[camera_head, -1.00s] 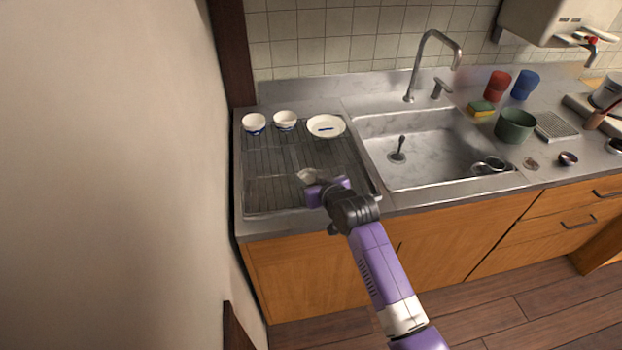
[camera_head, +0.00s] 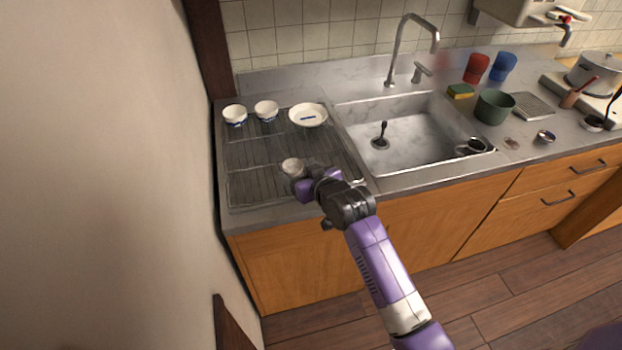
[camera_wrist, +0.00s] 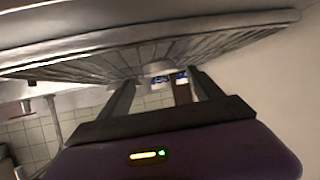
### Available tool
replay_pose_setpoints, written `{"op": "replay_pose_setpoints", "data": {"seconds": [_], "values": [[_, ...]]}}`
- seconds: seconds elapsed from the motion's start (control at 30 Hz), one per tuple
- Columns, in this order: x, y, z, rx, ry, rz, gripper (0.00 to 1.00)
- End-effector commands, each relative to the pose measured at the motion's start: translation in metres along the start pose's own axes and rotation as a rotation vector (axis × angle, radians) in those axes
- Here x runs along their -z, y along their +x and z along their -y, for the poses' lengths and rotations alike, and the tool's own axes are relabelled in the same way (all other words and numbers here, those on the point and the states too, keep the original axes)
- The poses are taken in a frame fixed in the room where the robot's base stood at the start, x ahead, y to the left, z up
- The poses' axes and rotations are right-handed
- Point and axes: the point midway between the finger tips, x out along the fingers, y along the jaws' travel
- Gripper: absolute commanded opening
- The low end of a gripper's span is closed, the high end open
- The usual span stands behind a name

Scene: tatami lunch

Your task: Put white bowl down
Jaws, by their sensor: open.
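A small white bowl (camera_head: 293,168) is at the front part of the wire drying rack (camera_head: 255,150), at the tip of my gripper (camera_head: 302,178). It looks upright; whether its base rests fully on the wires is hard to tell. In the wrist view my gripper (camera_wrist: 165,84) has its two fingers spread apart, with the rack (camera_wrist: 90,66) close by at the top of the picture. I cannot clearly make out the near bowl between the fingers there.
Two white bowls with blue marks, left (camera_head: 235,117) and right (camera_head: 266,112), and a white dish (camera_head: 308,108) stand along the rack's back. The sink (camera_head: 420,140) is to the right. The wall (camera_head: 110,170) is close on the left. Bare rack lies behind the near bowl.

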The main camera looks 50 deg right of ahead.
Motion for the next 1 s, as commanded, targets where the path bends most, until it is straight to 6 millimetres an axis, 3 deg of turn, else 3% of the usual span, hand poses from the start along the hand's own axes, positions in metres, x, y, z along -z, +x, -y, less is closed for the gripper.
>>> {"op": "replay_pose_setpoints", "data": {"seconds": [0.1,0.33,0.5,0.73,0.87,1.0], "values": [[-0.001,-0.026,0.0,0.0,-0.002,0.0,0.75],[-0.001,-0.065,0.0,0.001,-0.001,0.0,0.75],[0.0,-0.079,0.0,0.001,-0.001,0.001,0.75],[-0.002,-0.083,0.001,0.002,-0.002,0.001,0.75],[-0.021,-0.096,0.01,0.017,-0.019,-0.002,0.75],[-0.057,-0.132,0.028,0.053,-0.056,-0.021,0.75]]}}
